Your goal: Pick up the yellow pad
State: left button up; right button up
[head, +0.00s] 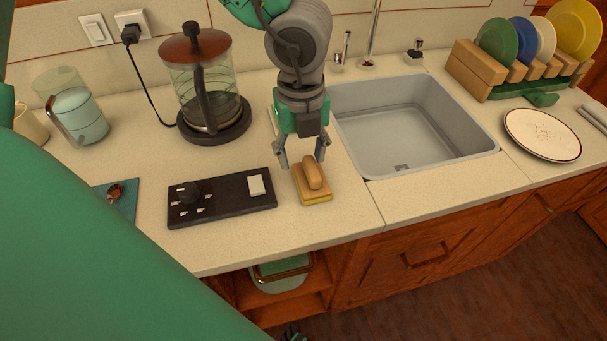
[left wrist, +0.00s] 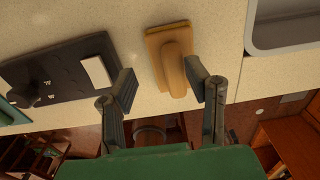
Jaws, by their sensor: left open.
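My left gripper (head: 301,158) is open and empty, pointing down just above and behind the pad in the head view. In the left wrist view its fingertips (left wrist: 162,82) are spread to either side of the pad's handle end. Contact with the pad cannot be made out.
A black control panel (head: 222,198) with a knob and white switch lies just left of the pad. A glass kettle (head: 205,90) stands behind it. The sink (head: 415,120) is behind and right. A plate (head: 543,134) and dish rack (head: 476,67) are far right. The counter's front edge is close.

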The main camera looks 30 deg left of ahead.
aim_at(317, 169)
pick_arm(q)
jog(key=f, duration=0.1)
jog(key=d+f, duration=0.1)
jog(key=shift+w+f, duration=0.1)
jog(key=shift+f, duration=0.3)
jog(key=shift+w+d, duration=0.1)
jog(key=shift+d, duration=1)
jog(key=shift+d+r, duration=0.15)
jog(key=shift+d, duration=0.1)
jog(key=c, duration=0.7)
jog(key=shift+a, duration=0.35)
grip_shut()
jog(key=shift+s+a+f, duration=0.1)
jog(key=shift+a+f, duration=0.05)
jog(key=shift+a, duration=0.35)
jog(key=shift+s+a+f, duration=0.1)
jog(key=shift+a, duration=0.4)
jog(key=r, duration=0.3)
jog(key=d+r+p, duration=0.1)
jog(key=r, duration=0.5)
jog(key=shift+w+d+r+p, duration=0.1)
jog(key=shift+d+r+p, duration=0.05)
jog(key=shift+p, duration=0.2)
jog(key=shift+r, duration=0.3)
jog(key=shift+a+r, duration=0.15)
jog(key=shift+a, duration=0.2)
pick_arm(e)
jog(key=shift+w+d+r, duration=0.1)
jog(key=shift+d+r, duration=0.45)
jog(key=shift+r, duration=0.05)
